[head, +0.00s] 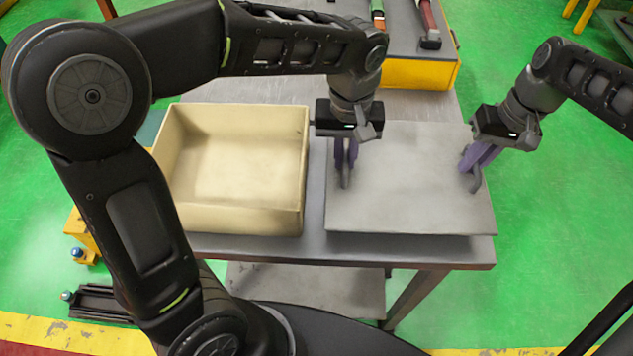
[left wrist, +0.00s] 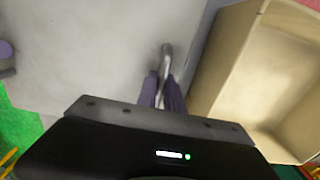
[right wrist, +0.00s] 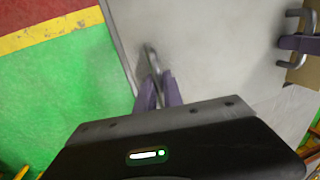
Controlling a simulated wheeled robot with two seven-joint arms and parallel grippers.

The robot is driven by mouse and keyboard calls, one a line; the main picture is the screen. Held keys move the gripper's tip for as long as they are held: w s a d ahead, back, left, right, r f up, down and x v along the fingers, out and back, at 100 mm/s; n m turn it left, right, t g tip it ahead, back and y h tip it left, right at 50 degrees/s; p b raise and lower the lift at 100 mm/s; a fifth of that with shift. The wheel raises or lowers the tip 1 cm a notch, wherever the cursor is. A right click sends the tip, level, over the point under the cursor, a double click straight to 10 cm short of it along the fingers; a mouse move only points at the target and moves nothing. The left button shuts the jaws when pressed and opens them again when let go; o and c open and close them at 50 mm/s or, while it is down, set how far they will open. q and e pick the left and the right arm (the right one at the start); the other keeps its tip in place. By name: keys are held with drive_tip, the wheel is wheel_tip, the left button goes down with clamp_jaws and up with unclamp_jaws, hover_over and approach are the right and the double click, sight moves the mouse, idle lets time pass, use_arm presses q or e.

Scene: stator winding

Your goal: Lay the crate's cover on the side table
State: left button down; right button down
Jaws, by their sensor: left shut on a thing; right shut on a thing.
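The crate's cover (head: 405,205) is a flat grey panel with a bar handle near each side. It lies level over the right part of the side table (head: 300,246), beside the crate. I cannot tell if it touches the tabletop. My left gripper (head: 345,170) is shut on the cover's left handle (left wrist: 166,62). My right gripper (head: 472,172) is shut on the right handle (right wrist: 152,62). The open cream crate (head: 235,170) stands on the left of the table and looks empty. It also shows in the left wrist view (left wrist: 250,75).
A yellow-sided toolbox or bench (head: 420,75) with red- and green-handled tools stands at the table's back. A lower shelf (head: 305,288) is under the table. Green floor (head: 555,230) is clear to the right.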

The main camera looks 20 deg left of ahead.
sight(466, 175)
use_arm(q)
drive_tip(key=shift+f, duration=0.1)
